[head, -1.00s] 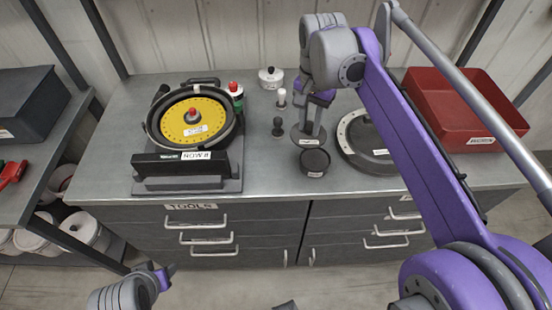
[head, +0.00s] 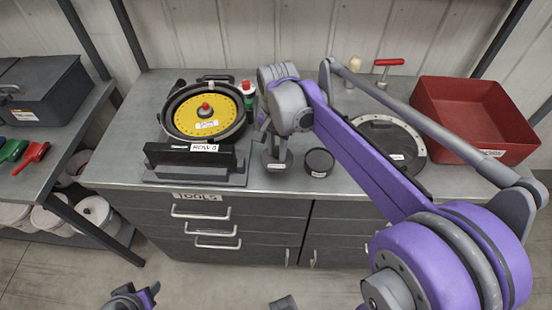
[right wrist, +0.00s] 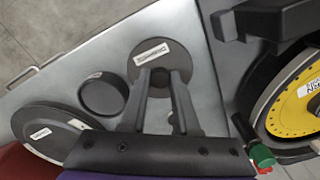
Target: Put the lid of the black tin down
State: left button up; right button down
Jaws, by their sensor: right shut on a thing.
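The lid of the black tin (head: 277,164) is a dark disc with a white label, low over the bench left of a small round black tin (head: 319,161). In the right wrist view the lid (right wrist: 172,62) lies flat under my fingers, apart from the open-looking tin (right wrist: 103,95). My right gripper (head: 268,145) is shut on the lid's middle; its fingers also show in the right wrist view (right wrist: 160,90). I cannot tell whether the lid touches the bench. My left gripper (head: 147,297) is at the bottom edge, away from the bench, its jaws unclear.
A seed meter with a yellow disc (head: 206,118) stands left of the lid, a green-and-red capped bottle (head: 248,92) beside it. A large rimmed round plate (head: 412,142) and a red bin (head: 475,115) are to the right. Bare bench (head: 262,184) shows at the front edge.

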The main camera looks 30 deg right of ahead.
aim_at(277, 153)
jog(key=shift+f, duration=1.85)
jog(key=shift+f, duration=0.2)
jog(key=c, duration=0.7)
grip_release()
jog(key=shift+r, duration=0.1)
jog(key=shift+o, duration=0.2)
jog(key=shift+r, duration=0.1)
